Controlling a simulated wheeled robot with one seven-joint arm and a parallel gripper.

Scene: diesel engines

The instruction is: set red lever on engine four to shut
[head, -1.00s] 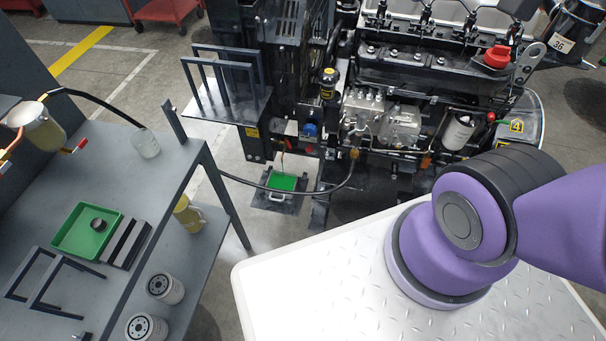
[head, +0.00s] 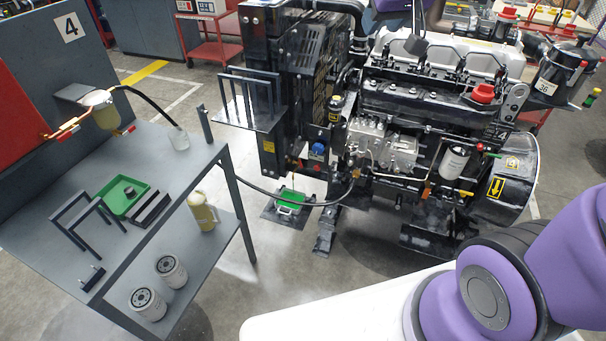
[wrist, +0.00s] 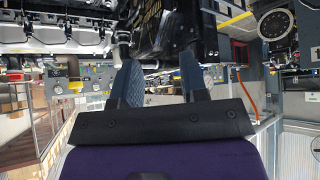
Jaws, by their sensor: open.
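Engine four (head: 430,110) stands at the upper right of the head view, with a small plate marked 4 on its right side. A small lever with a red knob (head: 480,147) and a green part sits on that side, right of the white filter (head: 454,162). Its exact angle is too small to tell. Another red handle (head: 130,129) is on the pipe by the amber bowl at the left bench. My gripper (wrist: 163,85) is open and empty in the wrist view, with dark engine parts beyond it. Its jaws are not clear in the head view.
The left bench (head: 190,160) holds a green tray (head: 125,197), dark brackets and a beaker. Two white filters (head: 148,304) stand at its lower front. A black hose (head: 300,203) runs low towards the engine.

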